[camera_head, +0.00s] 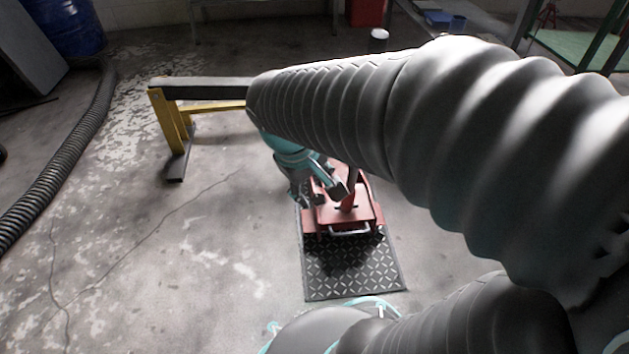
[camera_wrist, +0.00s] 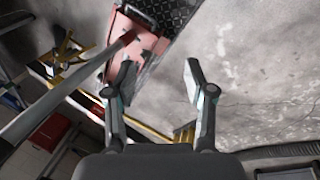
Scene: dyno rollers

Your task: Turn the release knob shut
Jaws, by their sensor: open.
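A red floor jack (camera_head: 340,212) stands on a dark diamond-plate mat (camera_head: 353,279), partly hidden by my arm in the head view. In the wrist view the jack's red body (camera_wrist: 128,35) is at the top left, and its long grey handle (camera_wrist: 65,87) runs to the lower left. I cannot make out the release knob in either view. My gripper (camera_head: 338,187) appears over the jack in the head view. In the wrist view my gripper (camera_wrist: 160,78) is open, with nothing between its fingers; the jack shows beyond the left finger.
A yellow-legged stand with a dark beam (camera_head: 205,88) is behind and left of the jack. A ribbed black hose (camera_head: 65,160) lies at the far left near a blue drum (camera_head: 67,25). A red box (camera_head: 367,12) is at the back. The floor left of the mat is clear.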

